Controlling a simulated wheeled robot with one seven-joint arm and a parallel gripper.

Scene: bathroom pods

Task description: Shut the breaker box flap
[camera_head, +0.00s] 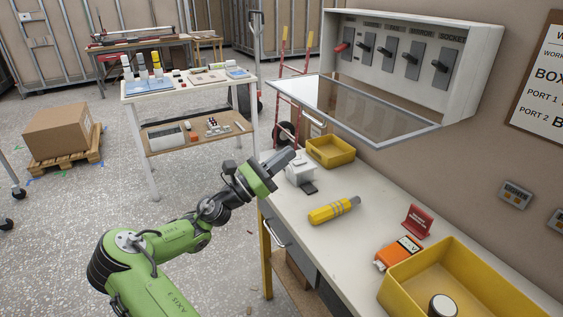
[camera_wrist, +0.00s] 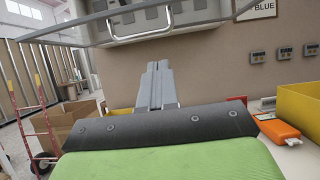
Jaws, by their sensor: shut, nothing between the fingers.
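The breaker box (camera_head: 410,60) is mounted on the wall at the upper right, with a row of several switches inside; the leftmost handle is red. Its clear flap (camera_head: 350,108) with a grey frame is hinged at the box's lower edge and hangs open, sticking out over the bench. In the wrist view the flap's frame (camera_wrist: 75,26) and a light handle (camera_wrist: 125,22) show at the top. My gripper (camera_head: 291,154) is shut and empty, below and left of the flap, apart from it. In the wrist view my gripper (camera_wrist: 158,68) points toward the wall under the flap.
The bench (camera_head: 345,240) below holds a small yellow bin (camera_head: 330,151), a yellow flashlight (camera_head: 333,210), an orange device (camera_head: 398,253), a red sign (camera_head: 417,221) and a large yellow bin (camera_head: 460,275). A red hand truck (camera_head: 292,95) stands behind the bench. Air between gripper and flap looks clear.

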